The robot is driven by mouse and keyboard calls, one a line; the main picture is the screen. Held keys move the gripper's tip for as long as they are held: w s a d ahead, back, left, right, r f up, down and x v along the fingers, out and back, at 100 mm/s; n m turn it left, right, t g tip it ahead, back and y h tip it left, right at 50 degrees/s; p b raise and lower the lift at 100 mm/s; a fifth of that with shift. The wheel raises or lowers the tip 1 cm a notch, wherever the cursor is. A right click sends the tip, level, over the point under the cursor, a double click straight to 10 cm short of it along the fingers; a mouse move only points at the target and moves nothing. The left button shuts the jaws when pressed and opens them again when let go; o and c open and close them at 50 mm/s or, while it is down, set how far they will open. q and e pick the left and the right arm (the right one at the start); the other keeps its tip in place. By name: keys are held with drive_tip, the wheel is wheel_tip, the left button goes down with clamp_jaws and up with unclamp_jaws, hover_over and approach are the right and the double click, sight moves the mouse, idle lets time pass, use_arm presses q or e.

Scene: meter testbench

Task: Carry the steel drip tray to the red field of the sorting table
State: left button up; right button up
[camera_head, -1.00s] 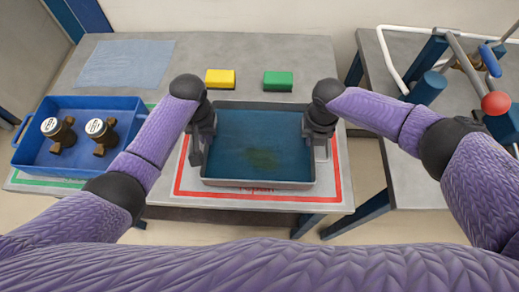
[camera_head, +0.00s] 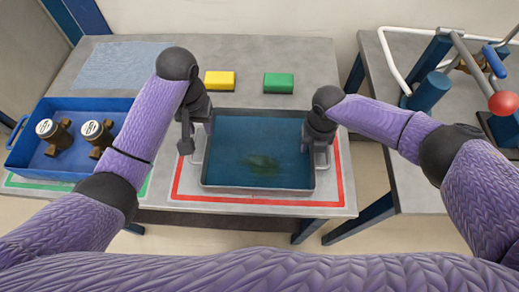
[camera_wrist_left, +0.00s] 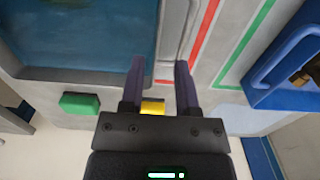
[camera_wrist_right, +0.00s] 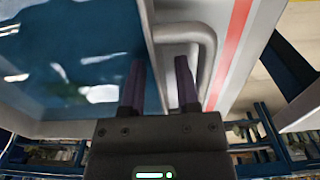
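The steel drip tray (camera_head: 258,191), grey-rimmed with dark blue liquid and a murky patch, sits inside the red-outlined field (camera_head: 343,175) of the sorting table. Its side handles point left and right. My left gripper (camera_head: 196,138) is open and empty, above and beside the left handle. In the left wrist view, the tray (camera_wrist_left: 75,75) is left of the open fingers (camera_wrist_left: 160,75). My right gripper (camera_head: 320,152) is at the right handle. In the right wrist view, its fingers (camera_wrist_right: 160,80) are apart, with the handle (camera_wrist_right: 207,60) beside and beyond them; contact is unclear.
A blue crate (camera_head: 25,168) with two meters stands left on the green field. Yellow (camera_head: 220,80) and green (camera_head: 278,83) blocks lie behind the tray, and a blue cloth (camera_head: 120,65) at back left. A pipe bench (camera_head: 405,185) stands right, across a gap.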

use_arm(q)
wheel_tip(320, 180, up, 5)
drive_tip(key=shift+f, duration=0.2)
use_arm(e)
wheel_tip(320, 180, up, 12)
drive_tip(key=shift+w, duration=0.1)
